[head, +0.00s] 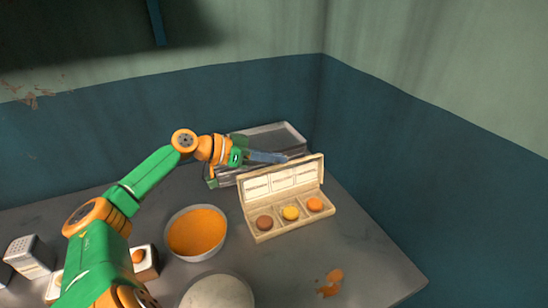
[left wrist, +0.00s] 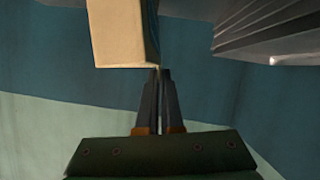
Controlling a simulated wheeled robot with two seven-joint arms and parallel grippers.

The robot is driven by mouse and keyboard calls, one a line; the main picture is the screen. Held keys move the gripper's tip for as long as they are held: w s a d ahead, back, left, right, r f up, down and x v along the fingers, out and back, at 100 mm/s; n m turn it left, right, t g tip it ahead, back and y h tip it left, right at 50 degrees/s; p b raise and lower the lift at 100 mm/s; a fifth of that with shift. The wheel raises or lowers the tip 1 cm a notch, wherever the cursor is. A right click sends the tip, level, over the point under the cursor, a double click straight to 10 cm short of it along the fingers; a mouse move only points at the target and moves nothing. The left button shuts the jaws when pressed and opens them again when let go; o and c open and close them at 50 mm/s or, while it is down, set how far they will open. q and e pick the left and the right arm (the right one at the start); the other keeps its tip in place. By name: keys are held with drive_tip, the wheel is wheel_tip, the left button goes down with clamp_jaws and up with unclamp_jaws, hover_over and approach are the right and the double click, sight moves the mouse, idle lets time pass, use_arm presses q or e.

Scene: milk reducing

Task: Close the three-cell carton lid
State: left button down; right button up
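The cream three-cell carton (head: 297,226) stands open on the grey table, with a round brown, a yellow and an orange piece in its cells. Its lid (head: 284,180) stands up at the back, with label panels facing the front. My left gripper (head: 284,158) is just behind the lid's top edge, near its middle. In the left wrist view, its two fingers (left wrist: 158,72) are together with nothing seen between them. The lid's pale edge (left wrist: 122,35) is just beyond the fingertips there; I cannot tell whether they touch. My right gripper is not in view.
A grey metal tray (head: 277,137) stands behind the carton under my left gripper. A bowl of orange contents (head: 196,231) is to the left. A pale round thing (head: 217,292) is at the front. An orange spill (head: 331,282) marks the table on the right, otherwise clear there.

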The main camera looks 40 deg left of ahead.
sight(284, 170)
use_arm(q)
drive_tip(key=shift+s+d+m+b, duration=0.25)
drive_tip(key=shift+d+m+b, duration=0.1)
drive_tip(key=shift+d+m, duration=0.1)
drive_tip(key=shift+s+d+y, duration=0.15)
drive_tip(key=shift+d+y, duration=0.15)
drive_tip(key=shift+d, duration=0.05)
drive_tip(key=shift+s+d+f+m+t+y+p, duration=0.15)
drive_tip(key=shift+s+d+m+y+p, duration=0.2)
drive_tip(key=shift+d, duration=0.35)
drive_tip(key=shift+s+d+m+t+y+p, duration=0.2)
drive_tip(key=shift+s+d+m+p, duration=0.15)
drive_tip(key=shift+d+m, duration=0.3)
drive_tip(key=shift+s+d+f+m+t+y+p, duration=0.15)
drive_tip(key=shift+s+d+m+y+p, duration=0.2)
drive_tip(key=shift+d, duration=0.4)
drive_tip(key=shift+s, duration=0.1)
drive_tip(key=c, duration=1.1)
unclamp_jaws()
drive_tip(key=shift+r, duration=0.1)
drive_tip(key=shift+o, duration=0.2)
